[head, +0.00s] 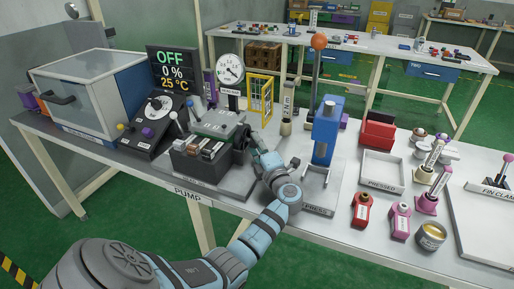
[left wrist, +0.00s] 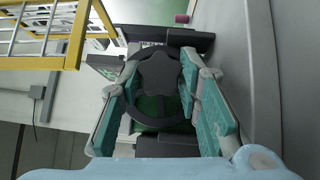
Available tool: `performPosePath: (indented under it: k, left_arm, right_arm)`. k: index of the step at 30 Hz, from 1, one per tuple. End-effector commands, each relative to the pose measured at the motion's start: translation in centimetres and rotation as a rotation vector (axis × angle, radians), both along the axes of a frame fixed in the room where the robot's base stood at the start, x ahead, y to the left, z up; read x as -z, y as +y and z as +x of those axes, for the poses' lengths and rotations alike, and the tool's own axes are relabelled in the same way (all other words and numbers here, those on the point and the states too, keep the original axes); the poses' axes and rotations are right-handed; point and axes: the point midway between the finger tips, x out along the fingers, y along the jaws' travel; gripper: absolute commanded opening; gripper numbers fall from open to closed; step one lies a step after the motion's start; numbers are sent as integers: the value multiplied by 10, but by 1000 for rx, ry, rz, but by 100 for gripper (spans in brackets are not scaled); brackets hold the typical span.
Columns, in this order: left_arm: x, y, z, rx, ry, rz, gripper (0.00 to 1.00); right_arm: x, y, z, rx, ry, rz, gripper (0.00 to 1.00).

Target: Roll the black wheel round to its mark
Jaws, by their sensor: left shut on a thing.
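The black wheel (head: 240,138) is on the right side of the grey pump unit (head: 212,150), partly hidden by my left gripper (head: 253,146). In the left wrist view, the wheel (left wrist: 158,76) shows as a dark lobed hub inside a black ring. The teal-padded fingers of my left gripper (left wrist: 161,62) stand on either side of the wheel and are shut on it. I cannot make out the wheel's mark. My right gripper is not in view.
A blue press (head: 326,130) with an orange-topped lever stands just right of my left gripper. A yellow rack (head: 260,97) and a round gauge (head: 230,70) are behind the wheel. A black control console (head: 158,120) is to the left.

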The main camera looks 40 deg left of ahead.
Motion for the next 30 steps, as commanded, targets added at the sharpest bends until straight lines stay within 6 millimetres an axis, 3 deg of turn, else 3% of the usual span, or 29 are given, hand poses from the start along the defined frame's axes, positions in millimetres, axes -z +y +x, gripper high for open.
performPosePath:
  k: [8, 9, 10, 20, 26, 30]
  left_arm:
    - [2, -1, 0, -1, 3, -4, 4]
    - [2, 0, -1, -1, 3, -4, 38]
    - [2, 0, -1, -1, 3, -4, 40]
    - [-1, 0, 0, -1, 12, -7, 40]
    - [-12, 0, 0, -1, 155, -56, 40]
    - [-22, 0, 1, 0, 411, -148, 40]
  right_arm:
    - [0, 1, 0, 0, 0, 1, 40]
    - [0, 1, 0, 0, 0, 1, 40]
    - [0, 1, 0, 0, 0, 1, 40]
    - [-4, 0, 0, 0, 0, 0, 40]
    - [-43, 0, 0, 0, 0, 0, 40]
    - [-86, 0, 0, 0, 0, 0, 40]
